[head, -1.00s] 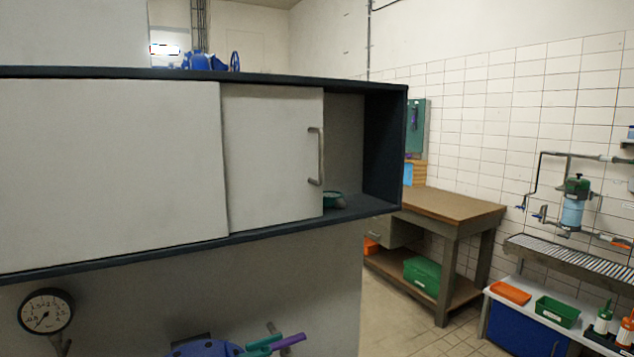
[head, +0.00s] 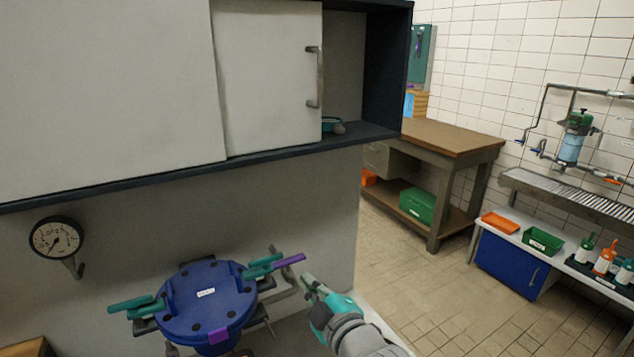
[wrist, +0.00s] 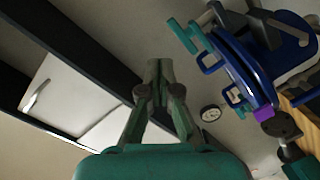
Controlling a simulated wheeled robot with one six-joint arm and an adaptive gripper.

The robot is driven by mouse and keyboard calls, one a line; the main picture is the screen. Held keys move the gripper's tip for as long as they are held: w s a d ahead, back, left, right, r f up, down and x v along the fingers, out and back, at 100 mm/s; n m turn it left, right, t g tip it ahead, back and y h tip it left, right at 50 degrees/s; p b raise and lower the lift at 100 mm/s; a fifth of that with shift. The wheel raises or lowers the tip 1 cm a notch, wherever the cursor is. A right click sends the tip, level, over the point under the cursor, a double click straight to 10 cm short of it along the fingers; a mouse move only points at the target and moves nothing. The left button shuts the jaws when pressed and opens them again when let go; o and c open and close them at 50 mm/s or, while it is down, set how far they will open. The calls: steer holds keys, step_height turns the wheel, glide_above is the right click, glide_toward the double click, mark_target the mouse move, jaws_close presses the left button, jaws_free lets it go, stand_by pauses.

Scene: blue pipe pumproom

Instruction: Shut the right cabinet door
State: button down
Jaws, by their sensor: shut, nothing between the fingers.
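The right cabinet door (head: 266,85) is a white sliding panel with a grey vertical bar handle (head: 315,78) near its right edge. It stands partly open, with a gap on its right showing the cabinet's inside and a small teal item (head: 331,125) on the shelf. The left door (head: 105,95) is beside it. In the wrist view the door (wrist: 62,85) and its handle (wrist: 37,96) show at the left. My gripper (head: 308,281) is below the cabinet, apart from the door and handle. In the wrist view its fingers (wrist: 159,68) are together and empty.
A blue round vessel lid (head: 205,300) with teal and purple levers is left of my gripper. A pressure gauge (head: 57,237) is on the wall. A wooden workbench (head: 450,137) and a blue low cabinet (head: 510,262) stand at the right. The floor (head: 430,295) between is clear.

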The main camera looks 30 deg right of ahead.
steer(key=w+d+r+n, duration=0.1)
steer(key=w+r+n, duration=0.1)
steer(key=r, duration=0.7)
steer(key=w+d+r+n, duration=0.2)
steer(key=r, duration=0.6)
steer(key=n+t, duration=0.1)
steer(key=n, duration=0.3)
glide_toward(318, 103)
steer(key=s+a, duration=0.3)
steer(key=a, duration=0.3)
steer(key=w+d, duration=0.5)
steer(key=w, duration=0.5)
steer(key=shift+w, duration=0.35)
steer(key=shift+d+r, duration=0.1)
steer(key=shift+r, duration=0.05)
steer(key=s+d, duration=0.1)
steer(key=d, duration=2.1)
steer(key=shift+d, duration=0.35)
steer(key=shift+d+h, duration=0.1)
steer(key=shift+h, duration=0.2)
steer(key=shift+m, duration=0.3)
